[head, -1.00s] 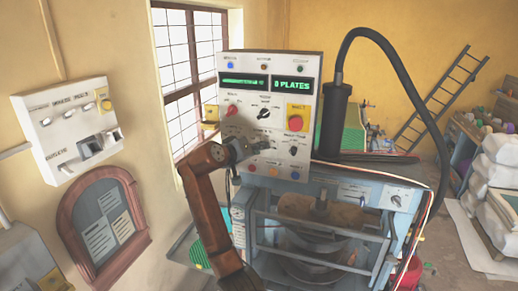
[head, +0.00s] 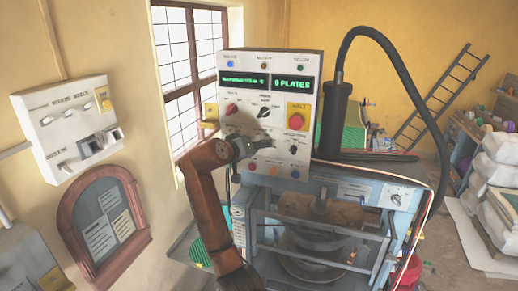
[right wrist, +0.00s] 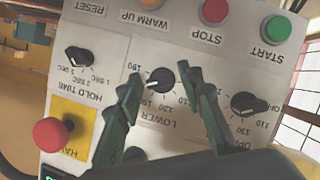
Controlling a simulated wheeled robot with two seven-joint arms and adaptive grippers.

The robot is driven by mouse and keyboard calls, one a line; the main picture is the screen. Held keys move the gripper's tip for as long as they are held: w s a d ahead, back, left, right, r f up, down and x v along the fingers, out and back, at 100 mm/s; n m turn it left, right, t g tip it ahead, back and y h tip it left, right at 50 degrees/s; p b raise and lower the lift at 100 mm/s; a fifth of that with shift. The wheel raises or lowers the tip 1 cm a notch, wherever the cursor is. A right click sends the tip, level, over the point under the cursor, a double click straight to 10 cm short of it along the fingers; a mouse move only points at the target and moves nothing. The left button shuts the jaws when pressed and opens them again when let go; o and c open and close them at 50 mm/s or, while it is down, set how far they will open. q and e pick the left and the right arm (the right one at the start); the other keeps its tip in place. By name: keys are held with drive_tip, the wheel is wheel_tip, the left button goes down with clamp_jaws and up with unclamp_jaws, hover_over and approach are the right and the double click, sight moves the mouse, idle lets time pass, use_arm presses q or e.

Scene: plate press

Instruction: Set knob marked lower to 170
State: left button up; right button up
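The knob marked LOWER (right wrist: 162,78) is a black dial on the white control panel (head: 240,95). The right wrist view shows it upside down, with numbers around it. Its pointer lies toward the lower left there; the exact value is unclear. My right gripper (right wrist: 168,92) is open, with one dark finger on each side of the knob and gaps visible between. In the head view my right gripper (head: 258,147) is at the panel's lower half and hides this knob. My left gripper is not in view.
Beside LOWER are the UPPER-side dial (right wrist: 248,103) and the HOLD TIME knob (right wrist: 79,57). A red HALT button (right wrist: 51,134) and the WARM UP (right wrist: 156,5), STOP (right wrist: 215,10) and START (right wrist: 277,29) buttons are close by. The press (head: 330,210) stands below the panel.

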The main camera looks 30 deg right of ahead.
drive_tip(key=shift+o, duration=0.7)
drive_tip(key=shift+f, duration=0.1)
drive_tip(key=v, duration=1.2)
idle(0.8)
